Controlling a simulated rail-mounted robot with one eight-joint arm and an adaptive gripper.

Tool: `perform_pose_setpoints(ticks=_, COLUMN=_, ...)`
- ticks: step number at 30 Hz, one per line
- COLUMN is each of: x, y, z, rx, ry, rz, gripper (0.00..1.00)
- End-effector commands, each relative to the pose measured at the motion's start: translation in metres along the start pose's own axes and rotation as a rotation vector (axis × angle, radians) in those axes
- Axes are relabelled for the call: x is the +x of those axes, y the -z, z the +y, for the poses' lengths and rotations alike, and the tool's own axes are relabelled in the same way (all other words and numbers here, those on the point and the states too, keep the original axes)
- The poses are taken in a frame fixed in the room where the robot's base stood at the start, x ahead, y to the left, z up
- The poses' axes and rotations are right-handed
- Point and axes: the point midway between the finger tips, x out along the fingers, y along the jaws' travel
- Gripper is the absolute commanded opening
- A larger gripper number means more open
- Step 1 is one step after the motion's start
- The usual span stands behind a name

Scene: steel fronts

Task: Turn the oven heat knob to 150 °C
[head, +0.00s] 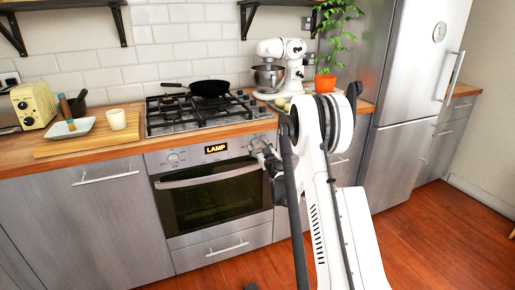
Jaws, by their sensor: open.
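The oven (213,200) is set into the steel fronts below the gas hob. My gripper (258,146) is at the right end of this panel, in front of the spot where a second knob would sit. The gripper and arm hide that part, so I cannot tell whether the fingers touch a knob. The gripper is open. No temperature marking is readable from here.
The oven door handle (208,176) runs across just below the panel. A black pan (209,88) sits on the hob (167,122). A stand mixer (281,65) and a potted plant (325,82) stand on the counter to the right. The wooden floor (420,225) at right is clear.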

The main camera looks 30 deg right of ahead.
Motion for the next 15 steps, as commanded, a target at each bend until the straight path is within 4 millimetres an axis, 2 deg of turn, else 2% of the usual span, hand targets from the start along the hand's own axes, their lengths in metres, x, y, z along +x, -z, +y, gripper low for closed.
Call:
perform_pose_setpoints(ticks=6, x=0.0129, y=0.0004, z=-0.0006, rx=0.000, ry=0.001, rz=0.000, gripper=0.52)
perform_pose_setpoints(ticks=14, x=0.0136, y=0.0006, z=-0.0004, rx=0.000, ry=0.001, rz=0.000, gripper=0.52)
perform_pose_setpoints(ticks=15, x=0.0135, y=0.0006, z=-0.0005, rx=0.000, ry=0.001, rz=0.000, gripper=0.48)
